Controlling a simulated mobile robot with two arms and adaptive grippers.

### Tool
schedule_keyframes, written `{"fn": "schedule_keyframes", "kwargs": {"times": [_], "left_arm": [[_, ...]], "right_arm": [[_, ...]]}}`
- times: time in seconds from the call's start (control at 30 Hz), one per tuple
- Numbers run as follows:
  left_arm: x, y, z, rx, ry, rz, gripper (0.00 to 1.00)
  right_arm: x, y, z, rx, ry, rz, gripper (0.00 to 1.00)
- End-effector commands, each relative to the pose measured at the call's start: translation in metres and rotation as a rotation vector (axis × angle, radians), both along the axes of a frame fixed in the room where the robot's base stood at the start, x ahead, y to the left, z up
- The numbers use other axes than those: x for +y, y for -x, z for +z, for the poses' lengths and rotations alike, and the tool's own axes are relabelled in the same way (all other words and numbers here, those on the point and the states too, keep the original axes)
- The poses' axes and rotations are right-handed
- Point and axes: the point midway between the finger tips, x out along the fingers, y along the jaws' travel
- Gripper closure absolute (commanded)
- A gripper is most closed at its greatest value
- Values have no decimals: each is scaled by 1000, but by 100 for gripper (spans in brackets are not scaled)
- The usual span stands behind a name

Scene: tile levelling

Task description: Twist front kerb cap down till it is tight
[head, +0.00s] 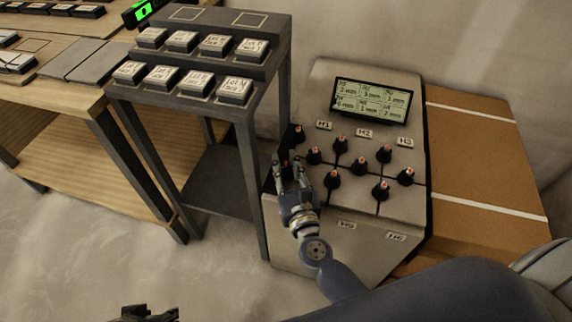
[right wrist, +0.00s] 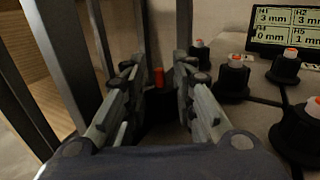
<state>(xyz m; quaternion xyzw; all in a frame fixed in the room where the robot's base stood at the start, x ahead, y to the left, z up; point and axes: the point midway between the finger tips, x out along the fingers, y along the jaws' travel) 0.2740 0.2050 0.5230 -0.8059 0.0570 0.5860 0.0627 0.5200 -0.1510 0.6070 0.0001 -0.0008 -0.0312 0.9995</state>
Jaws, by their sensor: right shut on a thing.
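My right gripper (head: 290,172) reaches down at the left edge of the grey tile panel (head: 345,200). Its fingers are closed around a dark cap with a red stem (head: 285,162). In the right wrist view, the red stem (right wrist: 158,77) stands upright between the fingers of my right gripper (right wrist: 157,85). The fingers hide most of the cap body, so its seating on the tile cannot be seen. No readable label shows beside it. A dark part at the bottom edge of the head view seems to be my left gripper (head: 148,314), mostly cut off.
Several other black caps (head: 381,190) with red tips stand close to the right. A display (head: 376,100) with millimetre readings stands behind them. A dark metal stand (head: 250,175) with labelled blocks rises close on the left. A cardboard-brown board (head: 480,155) lies right.

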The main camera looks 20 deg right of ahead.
Motion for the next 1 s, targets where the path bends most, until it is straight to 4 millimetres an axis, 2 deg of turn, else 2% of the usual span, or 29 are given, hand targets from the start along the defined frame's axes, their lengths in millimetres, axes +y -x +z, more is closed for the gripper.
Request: {"fn": "schedule_keyframes", "kwargs": {"times": [0.3,0.67,0.7,0.77,1.0], "left_arm": [[0,0,-10,0,0,0,60],[0,0,-10,0,0,0,60],[0,0,-10,0,0,0,60],[0,0,-10,1,0,0,60],[0,0,-10,1,0,0,60]], "right_arm": [[0,0,-1,1,-2,-171,99],[0,0,0,1,1,-183,99],[0,0,0,1,1,-183,66],[0,0,0,1,1,-183,54],[0,0,0,1,0,-182,54]]}}
